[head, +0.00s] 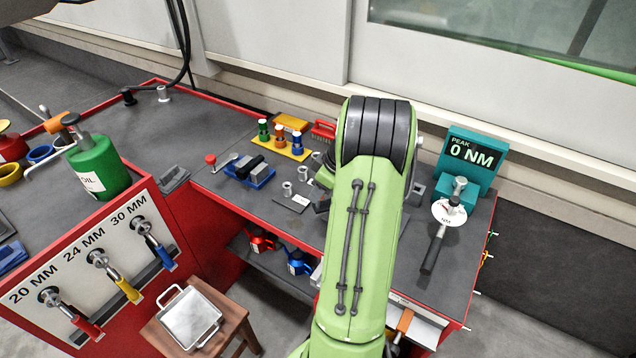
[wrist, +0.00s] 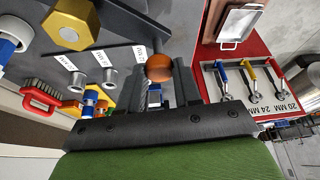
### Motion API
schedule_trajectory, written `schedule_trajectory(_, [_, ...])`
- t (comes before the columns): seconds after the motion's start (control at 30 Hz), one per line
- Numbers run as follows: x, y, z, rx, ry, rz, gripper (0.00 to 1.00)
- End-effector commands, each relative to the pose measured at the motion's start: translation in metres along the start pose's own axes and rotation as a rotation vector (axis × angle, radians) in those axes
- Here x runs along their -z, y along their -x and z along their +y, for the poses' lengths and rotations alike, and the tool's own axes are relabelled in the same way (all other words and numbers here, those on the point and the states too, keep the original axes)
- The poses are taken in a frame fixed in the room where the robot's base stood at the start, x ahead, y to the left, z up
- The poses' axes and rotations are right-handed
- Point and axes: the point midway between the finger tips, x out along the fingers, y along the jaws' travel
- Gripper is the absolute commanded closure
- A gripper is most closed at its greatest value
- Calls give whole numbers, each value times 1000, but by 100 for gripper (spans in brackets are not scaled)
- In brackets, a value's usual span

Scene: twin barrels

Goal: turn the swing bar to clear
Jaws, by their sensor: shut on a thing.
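In the wrist view my gripper (wrist: 160,70) has its two dark fingers on either side of a round orange knob (wrist: 159,66). It is shut on the knob. I cannot tell how the knob joins the swing bar, or clearly pick out the bar itself. A large gold hex nut (wrist: 72,26) shows at the upper left of the wrist view, apart from my fingers. In the head view my green arm reaches over the bench and hides my gripper, the knob and whatever is around them.

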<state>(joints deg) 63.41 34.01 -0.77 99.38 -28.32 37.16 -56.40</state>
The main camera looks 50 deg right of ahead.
Motion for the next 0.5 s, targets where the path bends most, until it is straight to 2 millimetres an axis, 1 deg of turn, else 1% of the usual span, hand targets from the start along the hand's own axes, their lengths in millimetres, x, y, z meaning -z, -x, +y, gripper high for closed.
schedule_trajectory(0.23, [-15,6,-11,88,214,-1,100])
schedule_trajectory(0.5, [-31,13,-18,174,424,-1,100])
